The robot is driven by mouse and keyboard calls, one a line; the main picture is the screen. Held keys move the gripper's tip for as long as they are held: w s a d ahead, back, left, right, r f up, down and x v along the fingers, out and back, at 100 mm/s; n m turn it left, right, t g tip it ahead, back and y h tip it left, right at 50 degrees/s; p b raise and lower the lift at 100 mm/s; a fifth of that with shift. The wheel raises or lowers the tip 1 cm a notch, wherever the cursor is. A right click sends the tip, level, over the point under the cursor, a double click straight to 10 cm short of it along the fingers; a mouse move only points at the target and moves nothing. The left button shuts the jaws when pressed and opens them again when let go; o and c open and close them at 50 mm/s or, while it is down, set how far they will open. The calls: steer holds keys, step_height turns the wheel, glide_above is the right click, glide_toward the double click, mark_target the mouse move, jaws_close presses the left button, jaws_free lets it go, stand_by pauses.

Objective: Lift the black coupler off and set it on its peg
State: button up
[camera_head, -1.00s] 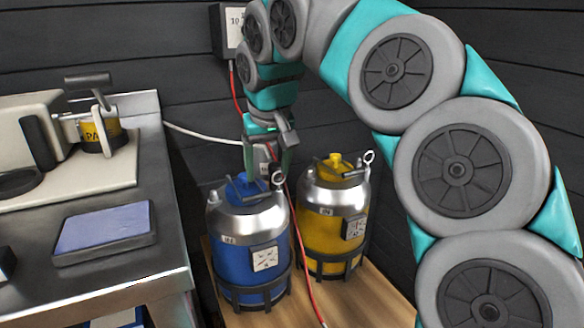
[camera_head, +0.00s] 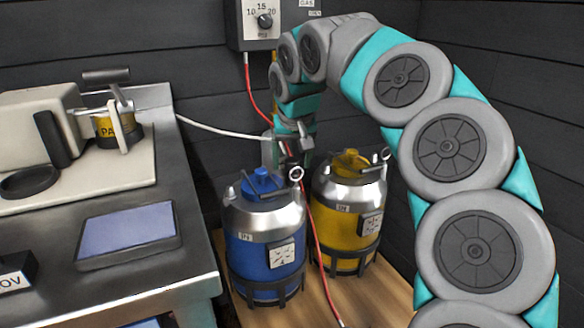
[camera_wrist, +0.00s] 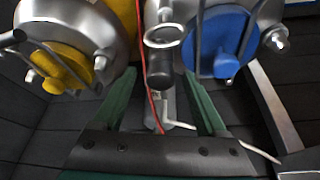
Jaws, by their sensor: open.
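In the wrist view, a dark cylinder (camera_wrist: 160,68) lies between the fingertips of my gripper (camera_wrist: 160,92), below a metal ring (camera_wrist: 165,36). It may be the black coupler, but I cannot tell for sure. The fingers are spread, with visible gaps on both sides of the cylinder. In the head view my gripper (camera_head: 290,150) hangs behind and between the blue keg (camera_head: 253,246) and the yellow keg (camera_head: 340,232). The fingertips are partly hidden there. I cannot make out the peg.
A red hose (camera_head: 322,255) runs down between the kegs and a white hose (camera_head: 215,132) crosses behind. The steel counter (camera_head: 130,280) on the left bears a grey tablet (camera_head: 127,233) and a machine with a yellow-banded can (camera_head: 107,127). A gauge box (camera_head: 258,22) hangs on the wall.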

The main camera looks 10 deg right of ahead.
steer(key=shift+w+f, duration=0.1)
steer(key=shift+f, duration=0.15)
steer(key=shift+c, duration=0.3)
jaws_close()
